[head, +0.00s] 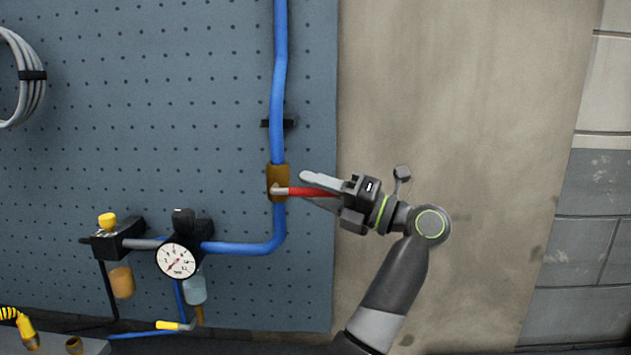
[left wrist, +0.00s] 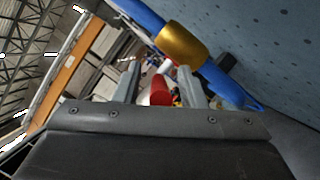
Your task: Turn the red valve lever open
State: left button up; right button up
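The red valve lever (head: 308,191) sticks out to the right, about level, from a brass valve body (head: 278,176) on the vertical blue pipe. My left gripper (head: 308,188) comes from the right, with one finger above the lever and one below. In the left wrist view, the red lever (left wrist: 160,90) lies between the two fingers of my left gripper (left wrist: 159,75), with gaps on both sides. The gripper is open around it. The brass body (left wrist: 184,43) shows just beyond the fingers. My right gripper is in neither view.
A blue pegboard (head: 130,130) carries the pipe (head: 279,70). A round gauge (head: 177,260) and a fitting with a yellow knob (head: 107,221) sit lower left. A coiled grey hose (head: 30,95) hangs at upper left. The bare wall (head: 480,120) to the right is clear.

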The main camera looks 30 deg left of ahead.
pick_arm(q)
jog(key=shift+c, duration=0.5)
grip_shut()
jog(key=shift+a, duration=0.1)
